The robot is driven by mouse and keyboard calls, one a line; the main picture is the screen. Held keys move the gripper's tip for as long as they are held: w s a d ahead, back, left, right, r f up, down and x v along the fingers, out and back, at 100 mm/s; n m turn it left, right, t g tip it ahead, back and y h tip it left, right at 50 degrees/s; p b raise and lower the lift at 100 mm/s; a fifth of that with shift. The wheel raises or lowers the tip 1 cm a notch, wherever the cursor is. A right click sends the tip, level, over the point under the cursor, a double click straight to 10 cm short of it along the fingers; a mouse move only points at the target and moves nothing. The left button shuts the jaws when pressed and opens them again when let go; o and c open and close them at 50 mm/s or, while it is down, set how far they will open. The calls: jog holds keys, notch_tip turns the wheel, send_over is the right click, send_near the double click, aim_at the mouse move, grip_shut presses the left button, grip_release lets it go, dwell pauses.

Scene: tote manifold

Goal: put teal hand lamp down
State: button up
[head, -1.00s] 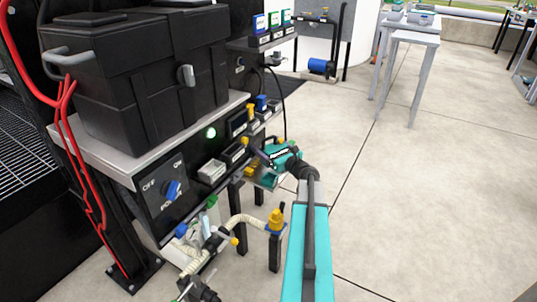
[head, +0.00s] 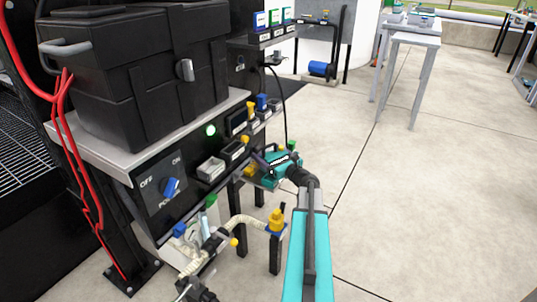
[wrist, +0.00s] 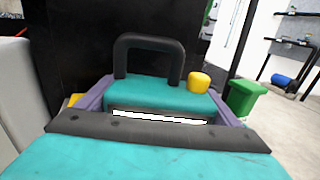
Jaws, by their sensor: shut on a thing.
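The teal hand lamp (wrist: 150,94) is between my gripper's two purple fingers in the wrist view. It has a black loop handle, a yellow knob at its right and a bright white strip on the near side. My gripper (wrist: 160,100) is shut on it. In the head view my gripper (head: 268,163) is beside the black panel's right end, at about the height of its lower shelves. The lamp is small there and partly hidden by my wrist. I cannot tell whether the lamp touches anything beneath it.
A black panel (head: 160,205) with a power knob and small bins stands at left, under a black case (head: 140,75). A pipe with a yellow-topped valve (head: 277,220) is below my gripper. A green bin (wrist: 243,98) is right of the lamp. Open floor (head: 400,200) lies to the right.

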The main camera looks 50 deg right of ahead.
aim_at(279, 160)
jog(key=shift+a+f, duration=0.15)
jog(key=shift+f, duration=0.5)
jog(key=o, duration=1.2)
jog(key=shift+b, duration=0.3)
jog(key=shift+r+p, duration=0.3)
jog(key=shift+r, duration=0.1)
jog(key=shift+s+a, duration=0.1)
jog(key=shift+s, duration=0.25)
jog(key=s+p, duration=0.1)
jog(key=s, duration=0.2)
jog(key=s+a+p, duration=0.1)
jog(key=s, duration=0.3)
jog(key=s+p, duration=0.1)
jog(key=s, duration=0.3)
jog(key=shift+s+a+r, duration=0.1)
jog(key=shift+a+r, duration=0.05)
jog(key=shift+r, duration=0.2)
jog(key=shift+r+p, duration=0.1)
jog(key=shift+p, duration=0.25)
